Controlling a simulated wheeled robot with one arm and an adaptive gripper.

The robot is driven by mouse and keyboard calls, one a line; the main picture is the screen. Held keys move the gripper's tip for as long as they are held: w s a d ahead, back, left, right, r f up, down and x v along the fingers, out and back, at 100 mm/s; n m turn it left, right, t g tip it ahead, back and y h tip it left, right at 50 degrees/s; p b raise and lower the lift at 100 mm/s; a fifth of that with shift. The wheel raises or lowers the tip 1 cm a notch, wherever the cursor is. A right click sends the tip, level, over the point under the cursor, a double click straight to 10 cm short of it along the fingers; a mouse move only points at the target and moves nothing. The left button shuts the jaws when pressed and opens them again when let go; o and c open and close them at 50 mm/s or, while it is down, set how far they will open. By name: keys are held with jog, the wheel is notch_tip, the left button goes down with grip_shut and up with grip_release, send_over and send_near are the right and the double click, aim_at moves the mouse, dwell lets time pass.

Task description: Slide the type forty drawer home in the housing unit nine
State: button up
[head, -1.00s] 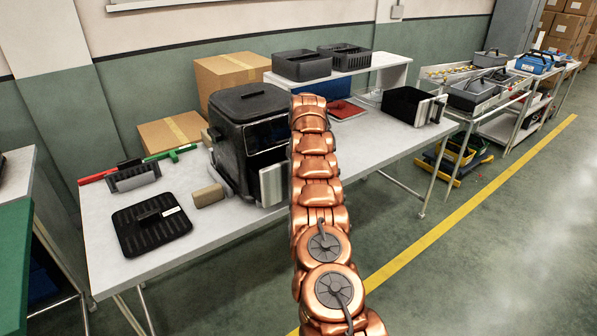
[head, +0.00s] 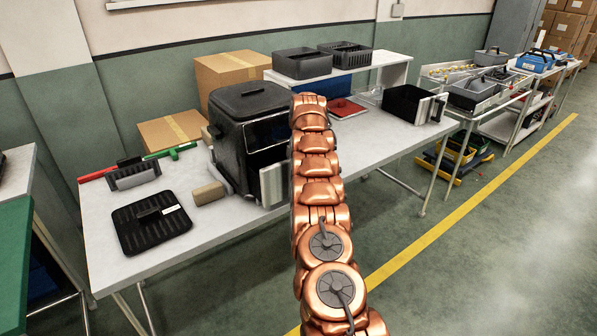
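A black fryer housing (head: 232,138) stands on the long grey table, its front facing right. A pale upright handle panel (head: 272,185) shows low at its front. What is behind the panel, and how far any drawer is in, is hidden by my copper arm. A black open drawer (head: 402,103) with a pale handle (head: 432,108) stands farther right on the table, apart from the housing. I cannot read a type or unit number on either. My gripper is hidden beyond the end of my arm, so its fingers do not show.
A black ribbed plate (head: 151,222), a dark holder (head: 133,177), red and green tools and a tan block (head: 208,194) lie left of the housing. Cardboard boxes (head: 228,72) stand behind. Two dark bins (head: 302,64) sit on a raised shelf.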

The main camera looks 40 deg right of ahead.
dwell(0.4)
jog(key=o, duration=1.5)
jog(key=shift+f, duration=0.1)
